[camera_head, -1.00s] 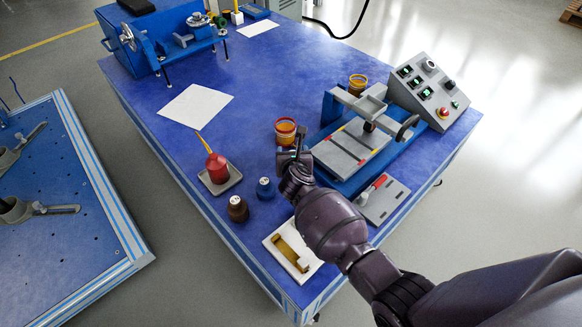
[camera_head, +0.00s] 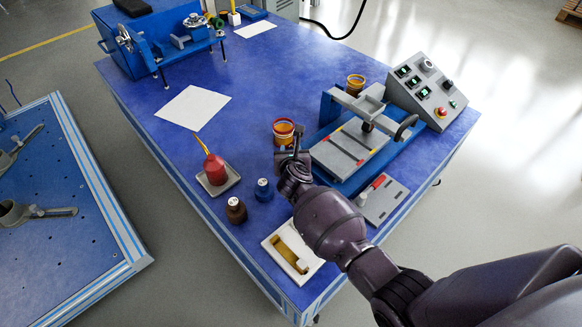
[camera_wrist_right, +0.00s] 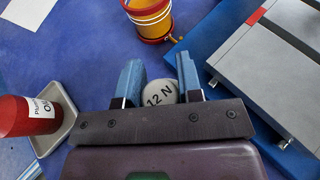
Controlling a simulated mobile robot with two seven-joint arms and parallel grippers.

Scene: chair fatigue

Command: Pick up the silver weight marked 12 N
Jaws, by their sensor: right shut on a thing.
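The silver weight (camera_wrist_right: 160,93) shows in the right wrist view with "12 N" on its round top. It sits between the two blue fingers of my right gripper (camera_wrist_right: 158,75), which is shut on it. In the head view my right gripper (camera_head: 293,160) is low over the blue table, and its hand and arm hide the weight. I cannot tell whether the weight still touches the table. My left gripper is not in view.
A blue weight (camera_head: 263,189) and a brown weight (camera_head: 236,210) stand left of my gripper. A red oil bottle (camera_head: 215,168) stands in a grey tray. A yellow-red cup (camera_head: 284,132) is just behind, and the blue-grey test machine (camera_head: 350,152) is close right.

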